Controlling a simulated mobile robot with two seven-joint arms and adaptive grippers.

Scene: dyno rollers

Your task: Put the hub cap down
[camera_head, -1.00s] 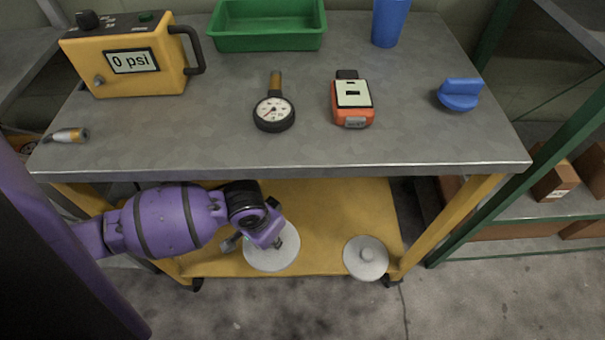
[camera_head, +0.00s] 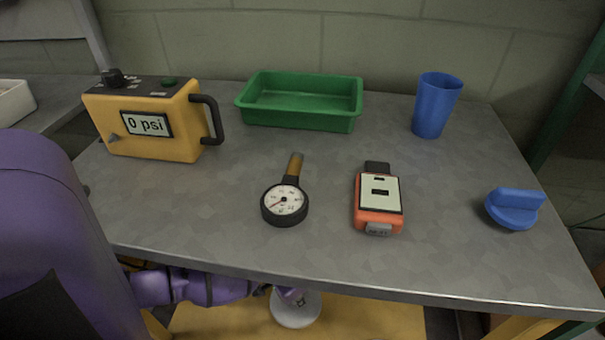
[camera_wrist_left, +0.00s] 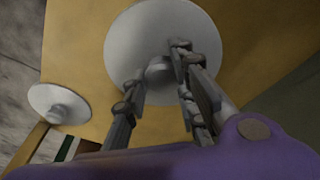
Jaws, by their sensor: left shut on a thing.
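A round pale grey hub cap (camera_head: 297,312) with a central knob is at my left gripper (camera_head: 289,294), below the front edge of the table in the head view. In the left wrist view the fingers of my left gripper (camera_wrist_left: 158,74) are shut on the knob of this hub cap (camera_wrist_left: 135,35). The disc is over the yellow lower shelf (camera_wrist_left: 255,45); I cannot tell whether it touches it. A second, similar disc with a knob (camera_wrist_left: 58,104) lies at the left in the wrist view. My right gripper is not in view.
The metal tabletop (camera_head: 230,210) above my left arm holds a yellow pressure box (camera_head: 150,125), a green tray (camera_head: 300,118), a dial gauge (camera_head: 284,205), an orange meter (camera_head: 379,203), a blue cup (camera_head: 436,105) and a blue knob (camera_head: 514,209).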

